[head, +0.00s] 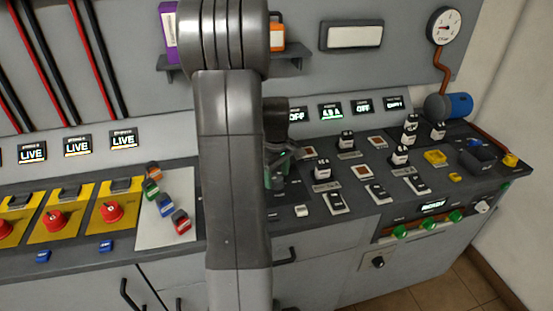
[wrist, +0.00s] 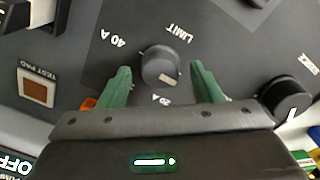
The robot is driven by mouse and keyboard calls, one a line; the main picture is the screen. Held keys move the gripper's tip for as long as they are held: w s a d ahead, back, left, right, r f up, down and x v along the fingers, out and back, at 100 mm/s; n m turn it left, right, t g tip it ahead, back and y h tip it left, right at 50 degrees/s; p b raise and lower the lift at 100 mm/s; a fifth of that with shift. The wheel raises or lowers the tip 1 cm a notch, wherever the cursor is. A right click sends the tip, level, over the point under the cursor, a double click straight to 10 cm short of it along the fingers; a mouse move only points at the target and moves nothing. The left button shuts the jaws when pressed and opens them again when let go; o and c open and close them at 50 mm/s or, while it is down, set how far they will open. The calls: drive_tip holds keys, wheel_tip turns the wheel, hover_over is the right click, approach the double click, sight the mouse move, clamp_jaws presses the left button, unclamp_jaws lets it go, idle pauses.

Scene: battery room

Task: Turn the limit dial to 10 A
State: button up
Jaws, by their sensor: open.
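The limit dial (wrist: 158,62) is a dark round knob with a pale mark on its lower right side in the wrist view. The word LIMIT and the labels 40 A and 20 A are printed around it, upside down in this view. I cannot see a 10 A label. My gripper (wrist: 160,72) is open, with one green finger on each side of the dial. Small gaps show between the fingers and the knob. In the head view my gripper (head: 277,170) is low over the panel, and I cannot make out the dial there.
Another black knob (wrist: 287,99) is close on the right in the wrist view. A test pad (wrist: 37,90) is at the left. Several black-and-white switches (head: 400,156) stand right of my gripper in the head view. Red knobs (head: 111,211) on yellow plates are at the left.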

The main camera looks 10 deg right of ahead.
sight(276, 179)
wheel_tip(276, 179, up, 13)
drive_tip(key=shift+a, duration=0.2)
drive_tip(key=shift+s, duration=0.1)
drive_tip(key=f, duration=1.4)
drive_tip(key=shift+d, duration=0.2)
drive_tip(key=shift+r, duration=0.1)
